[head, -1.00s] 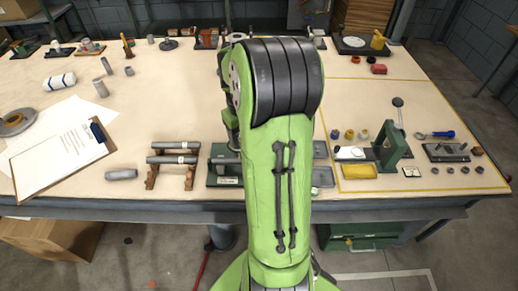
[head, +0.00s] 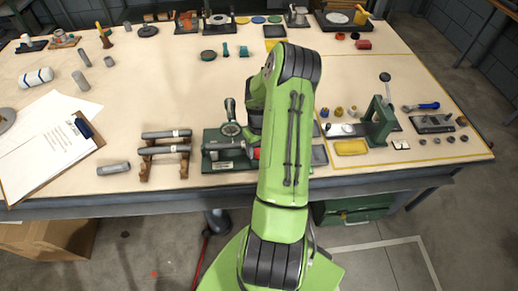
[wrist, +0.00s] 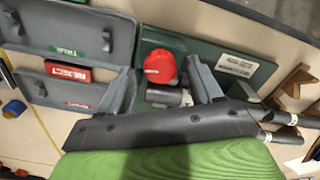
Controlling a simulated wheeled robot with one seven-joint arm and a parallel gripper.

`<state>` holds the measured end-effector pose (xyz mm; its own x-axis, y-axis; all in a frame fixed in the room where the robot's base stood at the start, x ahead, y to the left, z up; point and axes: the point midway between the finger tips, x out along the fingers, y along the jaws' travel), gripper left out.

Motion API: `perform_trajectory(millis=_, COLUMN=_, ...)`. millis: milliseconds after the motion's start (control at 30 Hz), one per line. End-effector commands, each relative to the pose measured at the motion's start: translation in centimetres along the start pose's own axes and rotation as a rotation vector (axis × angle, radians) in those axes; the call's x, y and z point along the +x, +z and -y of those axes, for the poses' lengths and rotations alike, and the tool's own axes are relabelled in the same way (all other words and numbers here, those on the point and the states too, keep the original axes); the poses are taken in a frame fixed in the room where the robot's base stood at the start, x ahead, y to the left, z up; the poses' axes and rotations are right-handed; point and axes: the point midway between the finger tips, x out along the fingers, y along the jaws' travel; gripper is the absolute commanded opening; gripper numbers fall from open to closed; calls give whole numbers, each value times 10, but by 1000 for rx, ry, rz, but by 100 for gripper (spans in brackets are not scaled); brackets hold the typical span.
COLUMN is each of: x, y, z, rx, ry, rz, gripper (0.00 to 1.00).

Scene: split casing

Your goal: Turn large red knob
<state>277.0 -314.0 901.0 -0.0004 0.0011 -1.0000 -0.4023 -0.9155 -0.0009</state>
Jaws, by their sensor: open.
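The large red knob (wrist: 159,67) shows in the wrist view on a dark green base plate (wrist: 225,50) with a pale label. In the head view only a small red edge of it (head: 257,153) shows beside my arm, on the green fixture (head: 210,163). My gripper (wrist: 164,72) is open. In the wrist view its two grey fingers stand to the left and right of the knob, with the knob visible in the gap. I cannot tell whether either finger touches it. In the head view my green arm hides the gripper.
Grey trays (wrist: 85,32), one with a red reject label, lie left of the knob in the wrist view. Grey cylinders on a brown rack (head: 165,150) stand left of the fixture. A green press-like stand (head: 378,120) is to the right.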

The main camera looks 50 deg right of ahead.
Motion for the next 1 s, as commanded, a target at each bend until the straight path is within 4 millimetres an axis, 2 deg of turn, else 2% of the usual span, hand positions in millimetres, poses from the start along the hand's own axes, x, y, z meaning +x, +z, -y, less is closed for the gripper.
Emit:
perform_trajectory(millis=100, x=6, y=0, z=0, rx=0, ry=0, rz=-2, gripper=65)
perform_trajectory(millis=300, x=6, y=0, z=0, rx=0, ry=1, rz=-2, gripper=65)
perform_trajectory(millis=367, x=6, y=0, z=0, rx=0, ry=1, rz=-2, gripper=57)
perform_trajectory(millis=600, x=6, y=0, z=0, rx=0, ry=0, rz=-1, gripper=20)
perform_trajectory(millis=700, x=6, y=0, z=0, rx=0, ry=0, rz=-1, gripper=8)
perform_trajectory(millis=1000, x=7, y=0, z=0, rx=48, ry=1, rz=0, gripper=9)
